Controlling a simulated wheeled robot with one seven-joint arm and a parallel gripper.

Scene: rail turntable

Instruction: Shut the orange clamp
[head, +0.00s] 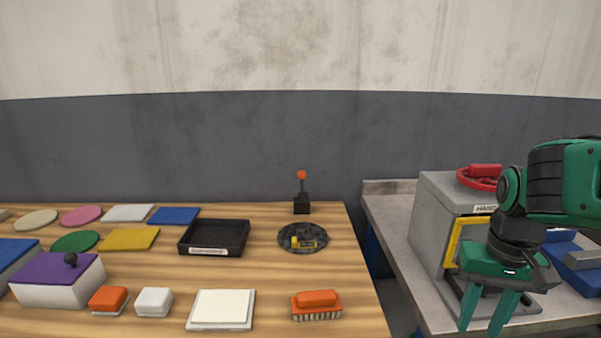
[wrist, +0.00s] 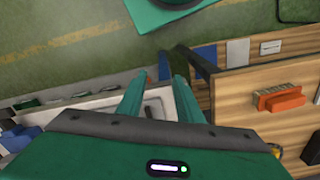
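No part is plainly a clamp. The closest match is an upright lever with an orange ball knob (head: 301,175) on a small black block (head: 301,204) at the back right of the wooden table. I cannot tell whether this is the orange clamp. My gripper (head: 485,316) hangs at the right, in front of the grey cabinet and well to the right of the lever. Its two green fingers point down and stand apart with nothing between them. They also show apart in the wrist view (wrist: 160,78). I cannot make out the lever in the wrist view.
A dark disc (head: 285,245) with a yellow piece lies in front of the lever. A black tray (head: 186,244), an orange brush (head: 316,301) and several coloured pads share the wooden table (head: 353,270). A gap separates it from the grey bench (head: 387,232) bearing the cabinet (head: 430,220).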

